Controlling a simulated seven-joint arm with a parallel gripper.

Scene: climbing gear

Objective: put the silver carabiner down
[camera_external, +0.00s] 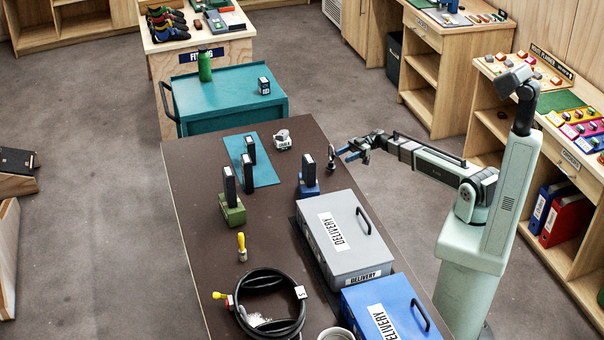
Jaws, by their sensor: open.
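I cannot clearly make out a silver carabiner. A small dark and silvery thing (331,164) shows just at the left end of my gripper (343,154); it is too small to tell whether it is the carabiner or part of the gripper. My gripper is open, reaching left over the right side of the brown table (205,190), beyond the grey box. A small pale grey and white item (282,140) sits on the table's far part, left of my gripper and apart from it; its shape is unclear.
A blue block with a dark upright piece (309,184) stands close below my gripper. Grey (330,268) and blue (366,294) delivery boxes line the right side. A green block (233,214), a teal mat (265,174) and a coiled black hose (243,315) lie left.

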